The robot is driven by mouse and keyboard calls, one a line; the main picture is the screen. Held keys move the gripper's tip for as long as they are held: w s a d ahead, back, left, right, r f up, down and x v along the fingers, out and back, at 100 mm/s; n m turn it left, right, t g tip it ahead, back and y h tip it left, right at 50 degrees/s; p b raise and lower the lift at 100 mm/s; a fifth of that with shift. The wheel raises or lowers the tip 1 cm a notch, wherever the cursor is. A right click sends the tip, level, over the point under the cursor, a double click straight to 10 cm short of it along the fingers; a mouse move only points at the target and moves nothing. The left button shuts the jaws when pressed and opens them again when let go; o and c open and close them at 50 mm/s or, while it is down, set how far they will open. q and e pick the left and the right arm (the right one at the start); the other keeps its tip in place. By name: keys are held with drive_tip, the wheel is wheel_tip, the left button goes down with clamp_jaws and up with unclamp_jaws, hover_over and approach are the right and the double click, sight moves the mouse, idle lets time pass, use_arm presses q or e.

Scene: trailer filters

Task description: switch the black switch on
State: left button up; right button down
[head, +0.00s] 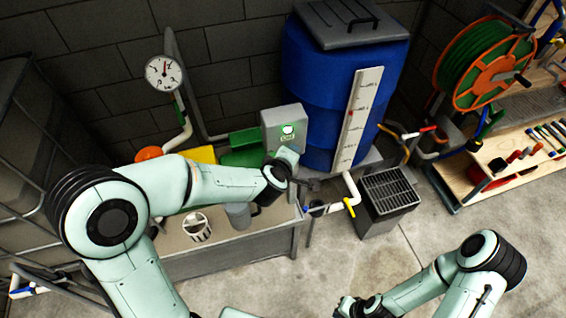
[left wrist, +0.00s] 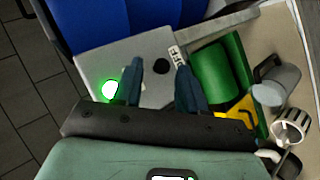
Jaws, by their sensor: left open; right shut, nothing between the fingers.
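The grey control box (head: 283,118) stands on the bench beside the blue tank and carries a lit green light (head: 288,130). In the left wrist view the box (left wrist: 143,51) shows a round black switch (left wrist: 160,66) on its face, and the glowing green light (left wrist: 110,88) is to the left. My left gripper (left wrist: 158,72) is open, its two fingers apart on either side of the switch in that view; I cannot tell whether they touch it. In the head view my left arm's end hides the switch. My right gripper (head: 347,307) is shut and empty, low above the floor.
A blue tank (head: 335,85) stands right of the box. A green pump (left wrist: 214,68), a grey mug (left wrist: 277,87) and a white slotted cup (left wrist: 290,132) are on the bench. A black-grated drain box (head: 390,190) stands on the floor. The floor at front right is clear.

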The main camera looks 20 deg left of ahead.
use_arm(q)
drive_tip(key=p+v, duration=0.1)
drive_tip(key=v, duration=0.9)
drive_tip(key=shift+s, duration=0.2)
use_arm(e)
drive_tip(key=shift+w+r, duration=1.05)
drive_tip(key=shift+w, duration=0.15)
use_arm(q)
drive_tip(key=shift+w, duration=0.1)
